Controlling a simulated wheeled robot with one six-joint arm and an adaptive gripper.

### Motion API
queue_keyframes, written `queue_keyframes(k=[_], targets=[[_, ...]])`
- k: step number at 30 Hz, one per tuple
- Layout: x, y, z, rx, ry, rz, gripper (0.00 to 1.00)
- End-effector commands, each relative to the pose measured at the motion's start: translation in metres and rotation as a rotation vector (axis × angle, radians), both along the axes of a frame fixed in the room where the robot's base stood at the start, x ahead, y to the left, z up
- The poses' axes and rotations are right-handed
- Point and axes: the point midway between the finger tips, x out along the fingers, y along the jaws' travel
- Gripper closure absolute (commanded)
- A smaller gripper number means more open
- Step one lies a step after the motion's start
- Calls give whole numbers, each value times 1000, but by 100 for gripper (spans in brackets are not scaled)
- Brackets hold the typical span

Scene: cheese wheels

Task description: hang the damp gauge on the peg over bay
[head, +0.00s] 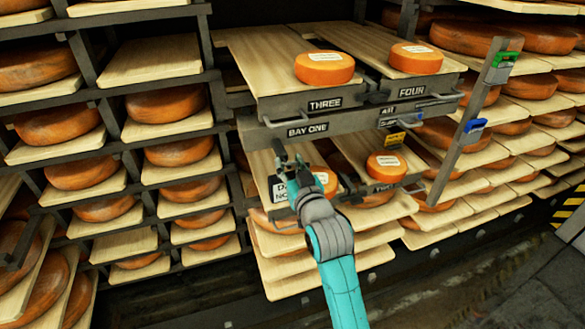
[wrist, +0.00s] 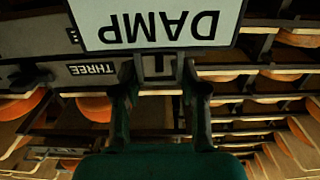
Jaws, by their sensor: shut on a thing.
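The damp gauge is a pale plate with a dark edge. In the wrist view (wrist: 160,22) it fills the top middle, upside down, with DAMP in dark letters. In the head view (head: 281,190) it hangs below the jaws, partly covered by my arm, with only part of its lettering showing. My gripper (head: 284,158) is shut on its upper end, in front of the rack below the BAY ONE label (head: 307,130). The fingers (wrist: 160,85) also show in the wrist view. I cannot make out the peg.
Drawer boards labelled THREE (head: 325,104) and FOUR (head: 411,91) jut out above my gripper, with handles. Cheese wheels (head: 324,68) sit on them. A post at right carries a green item (head: 503,62) and a blue item (head: 474,127). Open floor lies at lower right.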

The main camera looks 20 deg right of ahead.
Motion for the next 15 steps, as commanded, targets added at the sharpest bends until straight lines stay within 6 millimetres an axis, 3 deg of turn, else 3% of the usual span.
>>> queue_keyframes(k=[15], targets=[[23,0,-7,0,-1,0,100]])
